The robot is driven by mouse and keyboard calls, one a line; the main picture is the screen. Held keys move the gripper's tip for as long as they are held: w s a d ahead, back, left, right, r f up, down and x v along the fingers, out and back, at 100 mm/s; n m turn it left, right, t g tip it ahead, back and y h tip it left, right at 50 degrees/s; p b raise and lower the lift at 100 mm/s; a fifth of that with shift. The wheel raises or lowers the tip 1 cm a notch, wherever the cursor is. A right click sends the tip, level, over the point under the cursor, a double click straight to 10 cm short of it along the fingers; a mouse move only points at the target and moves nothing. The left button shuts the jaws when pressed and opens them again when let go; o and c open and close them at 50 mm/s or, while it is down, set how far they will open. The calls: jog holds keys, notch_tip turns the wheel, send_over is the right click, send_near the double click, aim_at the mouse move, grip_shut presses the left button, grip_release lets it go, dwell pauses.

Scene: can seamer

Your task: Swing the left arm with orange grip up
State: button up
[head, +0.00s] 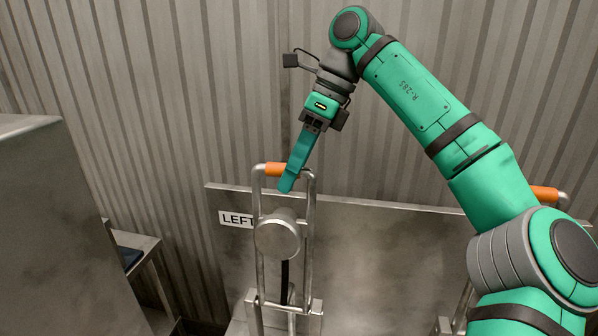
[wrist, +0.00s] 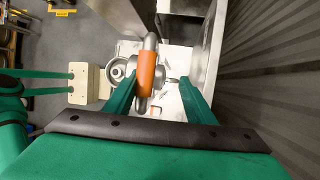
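The left arm is a steel loop frame (head: 259,235) with an orange grip (head: 275,169) across its top end. It runs up the picture from brackets at the bottom, beside a LEFT label (head: 236,219). My gripper (head: 287,186) points down at the grip's right end and covers part of it. In the wrist view the orange grip (wrist: 147,73) lies between the two green fingers of my gripper (wrist: 160,88), nearer the left finger. A gap shows to the right finger, so the gripper is open. Whether the left finger touches the grip, I cannot tell.
A round steel head (head: 278,238) sits within the frame, before a steel panel (head: 375,240). A second orange grip (head: 544,193) shows at right, partly behind my arm. A large steel cabinet (head: 55,230) stands at left. A corrugated wall (head: 130,100) closes off the back.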

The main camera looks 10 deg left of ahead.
jog(key=shift+o, duration=0.5)
jog(key=shift+w+d, duration=0.15)
jog(key=shift+w, duration=0.35)
jog(key=o, duration=0.8)
jog(key=shift+w, duration=0.1)
jog(key=shift+o, duration=0.2)
jog(key=v, duration=0.6)
jog(key=shift+d, duration=0.1)
jog(key=c, duration=0.4)
jog(key=shift+o, duration=0.2)
jog(key=shift+d+r, duration=0.2)
jog(key=shift+r, duration=0.45)
